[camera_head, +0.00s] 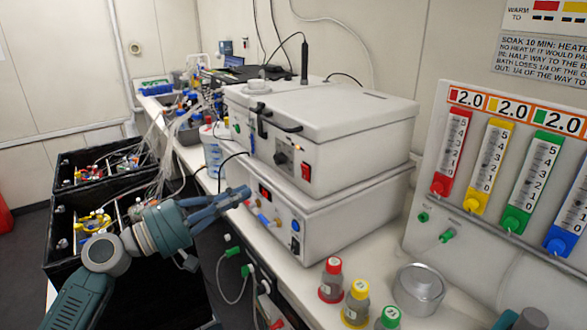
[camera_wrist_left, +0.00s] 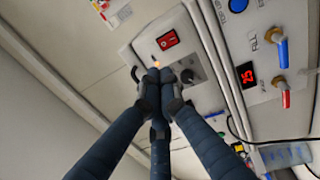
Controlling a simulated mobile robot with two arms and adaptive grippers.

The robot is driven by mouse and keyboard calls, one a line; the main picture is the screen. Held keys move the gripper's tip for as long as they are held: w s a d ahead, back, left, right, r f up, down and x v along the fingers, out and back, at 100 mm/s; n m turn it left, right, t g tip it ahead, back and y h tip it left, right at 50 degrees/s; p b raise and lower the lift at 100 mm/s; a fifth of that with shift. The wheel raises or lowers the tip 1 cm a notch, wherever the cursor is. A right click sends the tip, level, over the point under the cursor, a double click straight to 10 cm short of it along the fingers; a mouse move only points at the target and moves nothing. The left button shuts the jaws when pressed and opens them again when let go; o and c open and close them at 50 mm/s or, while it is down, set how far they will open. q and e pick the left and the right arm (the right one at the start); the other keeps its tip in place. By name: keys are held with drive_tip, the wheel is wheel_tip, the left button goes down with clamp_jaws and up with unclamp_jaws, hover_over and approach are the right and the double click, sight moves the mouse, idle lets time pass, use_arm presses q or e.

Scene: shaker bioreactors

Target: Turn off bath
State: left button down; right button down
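The bath is a white lidded box (camera_head: 345,135) with a black front handle, stacked on another white unit. Its front has a red rocker switch (camera_head: 305,170), a black knob (camera_head: 281,158) and a small orange light (camera_head: 298,148). In the left wrist view, the red switch (camera_wrist_left: 167,40) is beyond the fingertips, with the knob (camera_wrist_left: 188,76) beside them. My left gripper (camera_head: 246,191) is in front of the stack, its fingers together and empty. Its fingertips (camera_wrist_left: 163,77) appear apart from the switch, though depth is hard to judge.
The lower unit (camera_head: 340,215) has a red display, reading 25 in the wrist view (camera_wrist_left: 246,75), and protruding fittings. Capped bottles (camera_head: 331,280) and a metal lidded pot (camera_head: 419,288) stand at the bench front. Black crates (camera_head: 75,240) with tubing sit left. A coloured gauge panel (camera_head: 500,190) stands right.

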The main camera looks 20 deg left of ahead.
sight(303, 166)
use_arm(q)
drive_tip(key=p+x, duration=0.6)
drive_tip(key=x, duration=0.6)
drive_tip(key=shift+w+d+r, duration=0.1)
drive_tip(key=shift+w+r, duration=0.1)
drive_tip(key=shift+w+d+f+p, duration=0.1)
drive_tip(key=shift+w+d+p, duration=0.35)
drive_tip(key=shift+w, duration=0.15)
drive_tip(key=shift+w+d+b, duration=0.15)
drive_tip(key=shift+w+b, duration=0.05)
drive_tip(key=shift+b, duration=0.25)
